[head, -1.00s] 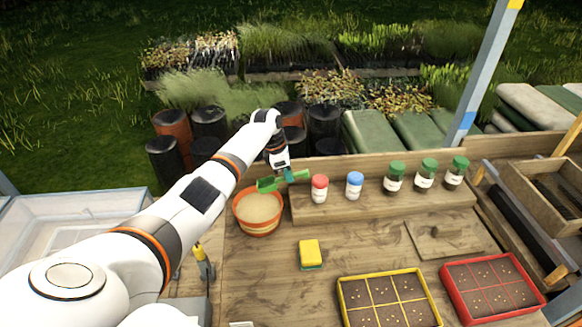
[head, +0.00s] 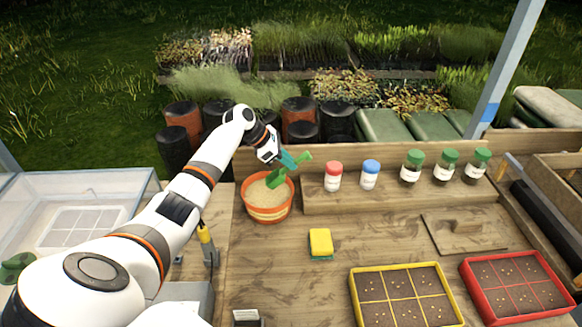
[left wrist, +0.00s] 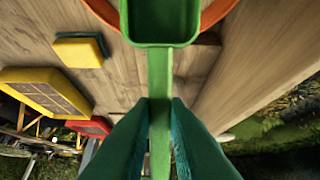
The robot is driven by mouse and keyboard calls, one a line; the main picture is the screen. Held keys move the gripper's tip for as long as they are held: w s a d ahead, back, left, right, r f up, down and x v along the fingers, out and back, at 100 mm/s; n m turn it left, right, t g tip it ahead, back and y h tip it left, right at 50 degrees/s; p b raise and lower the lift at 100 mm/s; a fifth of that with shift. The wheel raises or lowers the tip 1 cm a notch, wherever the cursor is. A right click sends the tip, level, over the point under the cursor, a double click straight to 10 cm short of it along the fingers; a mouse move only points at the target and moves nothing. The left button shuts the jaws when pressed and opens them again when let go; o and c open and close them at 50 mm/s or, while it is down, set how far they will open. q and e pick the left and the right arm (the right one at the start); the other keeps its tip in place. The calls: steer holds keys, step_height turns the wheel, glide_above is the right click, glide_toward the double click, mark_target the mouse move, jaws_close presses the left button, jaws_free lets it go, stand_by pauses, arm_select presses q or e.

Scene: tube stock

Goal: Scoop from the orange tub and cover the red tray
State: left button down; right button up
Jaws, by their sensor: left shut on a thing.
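My left gripper (head: 287,160) is shut on the handle of a green scoop (head: 275,178), which also shows in the left wrist view (left wrist: 160,22). The scoop is tilted, its bowl low over the pale grainy material in the orange tub (head: 268,214). I cannot tell whether the bowl touches the material. In the left wrist view the inside of the bowl looks bare green. The red tray (head: 471,285) lies at the right front, with dark soil in several cells and pale seeds on the soil. My right gripper is out of view.
A yellow tray (head: 357,299) lies left of the red one. A yellow-green sponge (head: 320,242) sits mid-bench. Red-capped (head: 333,176), blue-capped (head: 370,175) and green-capped jars (head: 411,168) stand on the rear ledge. Bench around the sponge is clear.

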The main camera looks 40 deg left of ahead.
mark_target(284, 168)
arm_select(q)
steer(key=shift+s+a+f+t+h+b, duration=0.2)
steer(key=shift+f+t+h+b, duration=0.25)
steer(key=shift+b, duration=0.8)
steer(key=shift+f, duration=0.25)
steer(key=shift+a+f, duration=0.1)
steer(key=shift+f, duration=0.75)
steer(key=shift+s+f+b, duration=0.1)
steer(key=shift+f+b, duration=0.75)
steer(key=shift+f, duration=0.65)
steer(key=shift+r, duration=0.1)
steer(key=shift+r+p, duration=0.25)
steer(key=shift+p, duration=0.7)
steer(key=shift+r+g+y+p, duration=0.7)
steer(key=shift+g+y+p, duration=0.2)
steer(key=shift+p, duration=2.05)
